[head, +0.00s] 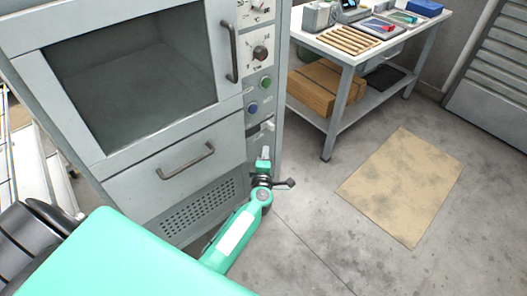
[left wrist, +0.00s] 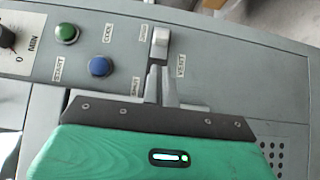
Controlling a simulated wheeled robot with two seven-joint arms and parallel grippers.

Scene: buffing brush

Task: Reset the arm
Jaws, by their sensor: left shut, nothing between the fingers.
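My left arm reaches in from the lower left in the head view, and its green gripper (head: 265,153) is in front of the grey machine's control strip. In the left wrist view the two fingers (left wrist: 155,80) are together with nothing between them. Their tips are right by a white switch (left wrist: 160,42) on the panel; I cannot tell whether they touch it. The switch also shows in the head view (head: 268,125), just above the fingertips. A green button (left wrist: 67,33) and a blue button (left wrist: 100,66) are to its left. My right gripper is not in view.
The grey machine (head: 125,182) has a windowed door, a drawer handle (head: 186,161) and a vent grille. A workbench (head: 345,58) with tools and a lower shelf with a cardboard box (head: 325,88) stands at the back right. A tan mat (head: 402,186) lies on open floor.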

